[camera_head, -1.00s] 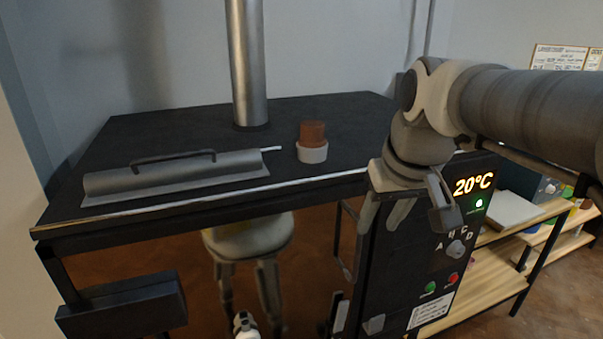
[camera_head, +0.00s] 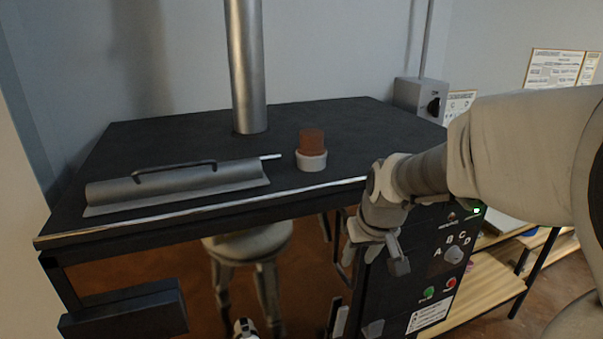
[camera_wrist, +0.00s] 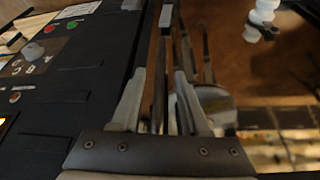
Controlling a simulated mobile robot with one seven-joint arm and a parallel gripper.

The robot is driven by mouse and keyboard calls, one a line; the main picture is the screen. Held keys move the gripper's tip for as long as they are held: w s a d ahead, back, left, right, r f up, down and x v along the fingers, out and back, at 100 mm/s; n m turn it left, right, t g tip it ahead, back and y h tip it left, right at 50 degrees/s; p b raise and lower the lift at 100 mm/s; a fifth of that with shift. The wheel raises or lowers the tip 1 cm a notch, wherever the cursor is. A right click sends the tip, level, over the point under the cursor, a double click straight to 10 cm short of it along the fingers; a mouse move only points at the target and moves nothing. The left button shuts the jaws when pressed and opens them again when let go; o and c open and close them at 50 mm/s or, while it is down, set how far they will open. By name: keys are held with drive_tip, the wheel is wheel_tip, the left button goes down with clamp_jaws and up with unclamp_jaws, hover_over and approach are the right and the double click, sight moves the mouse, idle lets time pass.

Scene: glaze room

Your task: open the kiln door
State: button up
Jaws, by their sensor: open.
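The kiln is a black box with a dark flat top (camera_head: 215,150). Its front below the top is a shiny brown door panel (camera_head: 205,292) that seems to mirror the room; it looks shut, but I cannot be sure. A long dark bar, likely the door handle (camera_wrist: 159,80), runs up the middle of the wrist view to a paler end; that end seems to show low in the head view (camera_head: 341,322). My gripper (camera_head: 373,245) is open in front of the kiln's right side. Its fingers stand on both sides of the bar in the wrist view (camera_wrist: 160,108). Contact cannot be told.
A control panel (camera_head: 440,265) with a knob and green and red buttons is right of my gripper. On top stand a metal flue (camera_head: 247,70), a brown-and-white cup-shaped thing (camera_head: 312,150) and a grey piece with a black handle (camera_head: 175,185). A wooden shelf (camera_head: 480,290) stands at right.

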drive_tip(key=shift+x, duration=1.35)
clamp_jaws()
idle(0.5)
